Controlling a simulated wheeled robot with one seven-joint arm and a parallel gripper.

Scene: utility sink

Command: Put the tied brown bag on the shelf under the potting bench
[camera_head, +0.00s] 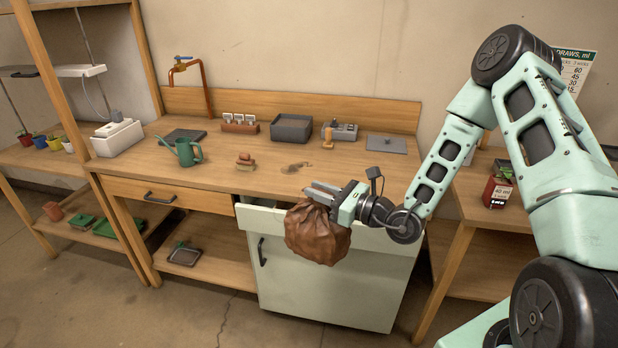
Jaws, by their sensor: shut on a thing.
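The brown bag (318,236) hangs bunched and crumpled from my gripper (318,194), in front of the pale cabinet. The jaws are shut on its top. The tie at its neck is hidden or too small to see. The wooden potting bench (200,178) stands behind and to the left. The shelf under the bench (222,262) is low on the left, below the wooden drawer. A dark tray (184,256) with a small green item sits on it. My gripper is above and right of this shelf, and the bag is apart from it.
The pale cabinet (325,290) under the bench has a drawer front (385,238) that appears pulled out, close behind the bag. A green watering can (182,152) and stacked small brown blocks (245,162) stand on the bench. Floor in front of the shelf is clear.

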